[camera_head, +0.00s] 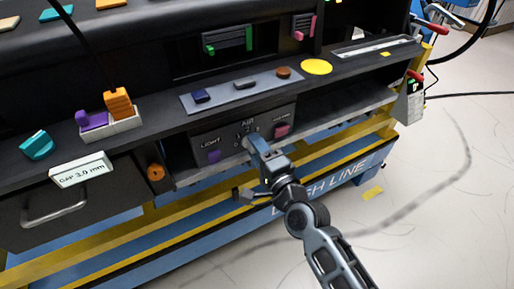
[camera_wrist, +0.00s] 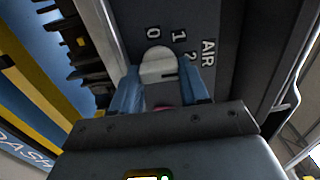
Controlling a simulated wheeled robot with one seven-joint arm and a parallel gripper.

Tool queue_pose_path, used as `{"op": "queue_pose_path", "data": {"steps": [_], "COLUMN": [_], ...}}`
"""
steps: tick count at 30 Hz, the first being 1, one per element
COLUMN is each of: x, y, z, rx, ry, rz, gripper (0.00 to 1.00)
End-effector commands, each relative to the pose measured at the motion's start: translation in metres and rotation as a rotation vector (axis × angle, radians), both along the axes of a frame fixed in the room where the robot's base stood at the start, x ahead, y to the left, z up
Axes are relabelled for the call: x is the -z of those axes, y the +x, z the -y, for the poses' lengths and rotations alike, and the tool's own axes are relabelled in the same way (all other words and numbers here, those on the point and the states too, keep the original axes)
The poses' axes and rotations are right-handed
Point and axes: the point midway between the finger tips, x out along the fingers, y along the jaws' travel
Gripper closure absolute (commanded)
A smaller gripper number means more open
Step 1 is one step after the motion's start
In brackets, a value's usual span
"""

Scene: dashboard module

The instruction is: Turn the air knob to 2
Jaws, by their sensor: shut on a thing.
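The air knob (camera_wrist: 158,62) is pale grey and sits on the dark control panel (camera_head: 190,143) under the word AIR. In the wrist view the marks 0, 1 and 2 curve around it. In the head view my gripper (camera_head: 254,143) reaches the panel's middle and mostly hides the knob.
A purple LIGHT knob (camera_head: 214,156) is to the left and a pink knob (camera_head: 281,131) close to the right. An orange knob (camera_head: 155,172) is further left, beside a drawer handle (camera_head: 54,207). A shelf above holds several small parts. A yellow rail (camera_head: 190,229) runs below.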

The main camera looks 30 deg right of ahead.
Motion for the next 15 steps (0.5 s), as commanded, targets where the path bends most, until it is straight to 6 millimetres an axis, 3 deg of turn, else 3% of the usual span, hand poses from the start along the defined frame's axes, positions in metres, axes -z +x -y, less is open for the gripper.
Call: {"op": "queue_pose_path", "data": {"steps": [9, 10, 15], "x": [0.0011, 0.0011, 0.0011], "y": [-0.0003, -0.0003, -0.0003], "z": [0.0011, 0.0011, 0.0007], "rx": [0.002, 0.002, 0.001], "ry": [0.0, 0.0, 0.0], "rz": [-0.002, -0.002, -0.002], "gripper": [0.86, 0.53, 0.37]}}
